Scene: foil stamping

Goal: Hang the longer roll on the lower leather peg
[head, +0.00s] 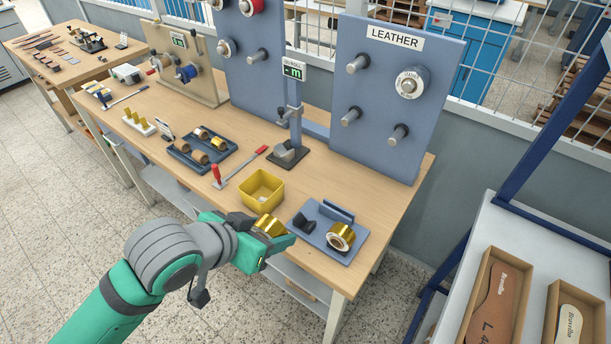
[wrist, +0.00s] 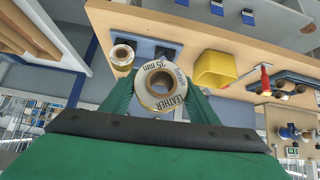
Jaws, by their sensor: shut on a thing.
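My gripper (head: 266,240) is shut on a gold foil roll (head: 270,225) in front of the table edge. In the wrist view its white end label (wrist: 177,102) faces the camera and reads LEATHER and 35 mm. Another gold roll (head: 341,236) sits on the blue stand and also shows in the wrist view (wrist: 121,56). The LEATHER board (head: 377,95) stands at the back right, apart from my gripper. Its lower pegs, left (head: 351,116) and right (head: 398,133), are bare. I cannot compare the two rolls' lengths well.
The blue stand (head: 318,238) is at the table's right front. A yellow bin (head: 262,190), a red-handled tool (head: 217,176) and a dark tray of rolls (head: 203,149) lie to the left. A post with a small sign (head: 294,100) stands left of the board. Another roll (head: 411,83) hangs upper right.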

